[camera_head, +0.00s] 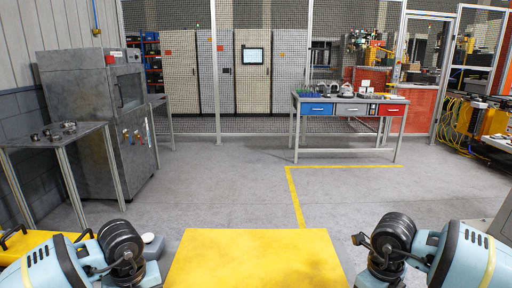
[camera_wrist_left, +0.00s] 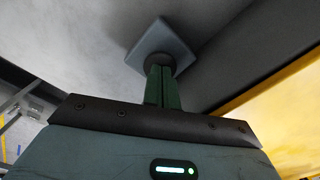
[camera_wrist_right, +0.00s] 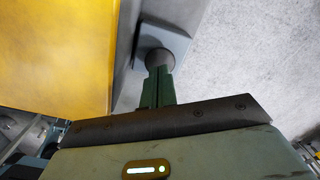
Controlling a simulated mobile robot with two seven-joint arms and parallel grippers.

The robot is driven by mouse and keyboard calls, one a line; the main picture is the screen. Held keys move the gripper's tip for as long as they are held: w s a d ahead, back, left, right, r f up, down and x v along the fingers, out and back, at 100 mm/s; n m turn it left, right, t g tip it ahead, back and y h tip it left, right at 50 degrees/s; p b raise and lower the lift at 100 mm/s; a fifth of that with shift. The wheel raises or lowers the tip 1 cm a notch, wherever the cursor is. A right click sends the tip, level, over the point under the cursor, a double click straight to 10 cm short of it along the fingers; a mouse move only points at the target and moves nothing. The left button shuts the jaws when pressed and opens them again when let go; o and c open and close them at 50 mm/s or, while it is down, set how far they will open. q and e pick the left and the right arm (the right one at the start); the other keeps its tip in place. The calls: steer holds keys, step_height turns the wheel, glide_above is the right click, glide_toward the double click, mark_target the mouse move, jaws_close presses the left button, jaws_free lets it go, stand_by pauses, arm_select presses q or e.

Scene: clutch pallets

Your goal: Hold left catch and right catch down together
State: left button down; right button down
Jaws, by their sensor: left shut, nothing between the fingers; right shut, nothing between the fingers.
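In the left wrist view my left gripper (camera_wrist_left: 161,72) has its green fingers shut together. Its tips meet a dark round piece on a grey square plate (camera_wrist_left: 165,38), which I take for the left catch. In the right wrist view my right gripper (camera_wrist_right: 158,72) is likewise shut, its tips at a dark round piece on a grey square plate (camera_wrist_right: 168,42), which I take for the right catch. Both tips look in line with these pieces; whether they touch or press them down I cannot tell. In the head view both grippers' fingers are hidden.
A yellow panel (camera_head: 255,260) lies between my arms. A grey block with a pale round top (camera_head: 150,240) shows beside my left wrist. A metal table (camera_head: 50,138) and grey machine (camera_head: 95,110) stand left, a workbench (camera_head: 350,101) farther back. The floor ahead is clear.

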arm_select(q)
steer(key=shift+f, duration=0.7)
steer(key=shift+s+f, duration=0.1)
steer(key=shift+f, duration=0.05)
stand_by(0.3)
